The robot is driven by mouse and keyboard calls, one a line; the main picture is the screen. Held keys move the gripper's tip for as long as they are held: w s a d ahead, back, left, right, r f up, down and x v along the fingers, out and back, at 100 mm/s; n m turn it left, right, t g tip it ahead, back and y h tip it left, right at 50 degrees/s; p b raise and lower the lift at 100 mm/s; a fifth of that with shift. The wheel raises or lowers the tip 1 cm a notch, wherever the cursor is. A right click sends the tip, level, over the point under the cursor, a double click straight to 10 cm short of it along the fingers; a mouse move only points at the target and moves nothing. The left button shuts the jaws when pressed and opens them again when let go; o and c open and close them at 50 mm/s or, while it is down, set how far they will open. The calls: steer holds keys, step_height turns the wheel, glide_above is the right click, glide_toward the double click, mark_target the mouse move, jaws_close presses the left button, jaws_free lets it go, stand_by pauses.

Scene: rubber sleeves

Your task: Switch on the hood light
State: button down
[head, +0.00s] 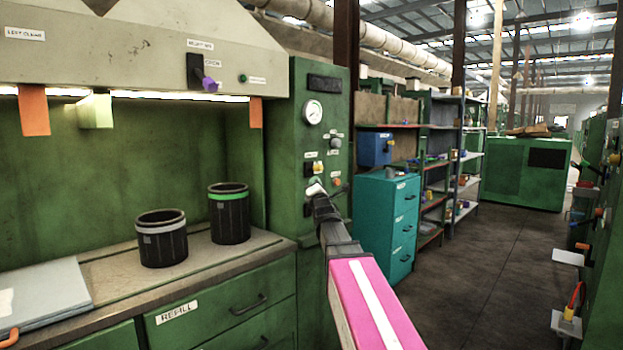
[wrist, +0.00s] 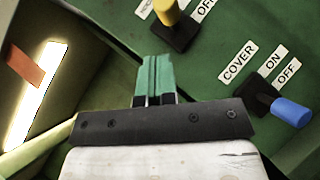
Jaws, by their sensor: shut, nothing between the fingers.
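The grey hood (head: 140,50) hangs at the upper left in the head view, with a bright strip glowing under its edge. That strip also shows in the wrist view (wrist: 37,95). A black switch with a purple lever (head: 208,83) sits on the hood front; its label is too small to read surely. My gripper (head: 316,188) is at the green panel right of the hood, its fingers shut and empty. In the wrist view my gripper (wrist: 157,75) lies between a yellow-levered switch (wrist: 166,12), whose label is cut off, and a blue-levered switch (wrist: 290,111) labelled COVER, ON, OFF. Contact with the panel cannot be told.
The panel carries a gauge (head: 312,112) and an orange knob (head: 337,182). Two black cups, one grey-banded (head: 162,240) and one green-banded (head: 230,215), stand on the counter. A teal cabinet (head: 385,225) stands right of the panel. The aisle floor (head: 480,260) is clear.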

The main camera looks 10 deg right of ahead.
steer(key=d+r+v, duration=0.1)
steer(key=v, duration=0.8)
steer(key=shift+s+r, duration=0.25)
steer(key=shift+s, duration=0.15)
steer(key=shift+f, duration=0.1)
step_height(320, 180, down, 27)
steer(key=s+m+g+h, duration=0.2)
steer(key=m+g, duration=0.9)
steer(key=m, duration=0.2)
steer(key=s+a+f+m+g+y, duration=0.1)
steer(key=s+a+f+m+g, duration=0.2)
steer(key=s+f+m+g, duration=0.9)
steer(key=s+f, duration=0.8)
steer(key=f, duration=0.1)
steer(key=shift+f+m+g, duration=0.25)
steer(key=shift+m+g, duration=0.05)
steer(key=shift+a, duration=0.1)
